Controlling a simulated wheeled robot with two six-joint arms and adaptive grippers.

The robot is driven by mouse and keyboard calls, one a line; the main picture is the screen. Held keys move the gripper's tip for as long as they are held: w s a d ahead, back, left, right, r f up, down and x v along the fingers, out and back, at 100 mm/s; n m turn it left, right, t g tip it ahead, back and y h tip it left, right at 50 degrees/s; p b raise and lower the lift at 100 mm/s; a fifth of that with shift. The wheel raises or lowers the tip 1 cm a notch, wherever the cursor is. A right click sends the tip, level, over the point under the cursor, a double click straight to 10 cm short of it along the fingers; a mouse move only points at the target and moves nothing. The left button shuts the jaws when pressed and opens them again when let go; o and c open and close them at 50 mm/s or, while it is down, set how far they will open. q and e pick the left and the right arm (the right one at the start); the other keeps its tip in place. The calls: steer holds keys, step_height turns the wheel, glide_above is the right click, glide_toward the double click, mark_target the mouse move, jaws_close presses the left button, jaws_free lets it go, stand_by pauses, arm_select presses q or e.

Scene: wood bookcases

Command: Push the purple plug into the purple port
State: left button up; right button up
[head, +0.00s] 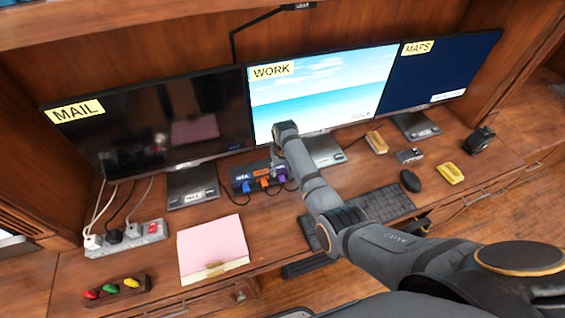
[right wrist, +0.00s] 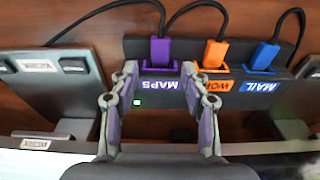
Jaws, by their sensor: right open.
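The purple plug (right wrist: 160,48), on a dark cable, stands at the purple port (right wrist: 160,67) above the MAPS label in the right wrist view. I cannot tell how deep it sits. The port is on a dark hub (right wrist: 133,47), which also shows on the desk in the head view (head: 240,187). My right gripper (right wrist: 160,72) is open and empty, its fingertips apart on either side of the purple port, close to the plug. In the head view the right gripper (head: 277,160) is over the hub's right end, partly hidden by its own arm. My left gripper is out of view.
An orange plug (right wrist: 213,52) and a blue plug (right wrist: 264,56) stand in line beside the purple one. Monitor stands flank the hub. A pink folder (head: 212,246), a white power strip (head: 126,240) and a keyboard (head: 385,205) lie on the desk.

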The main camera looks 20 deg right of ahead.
mark_target(283, 180)
step_height(283, 180, up, 9)
steer(key=s, duration=0.1)
steer(key=shift+s, duration=0.35)
stand_by(0.4)
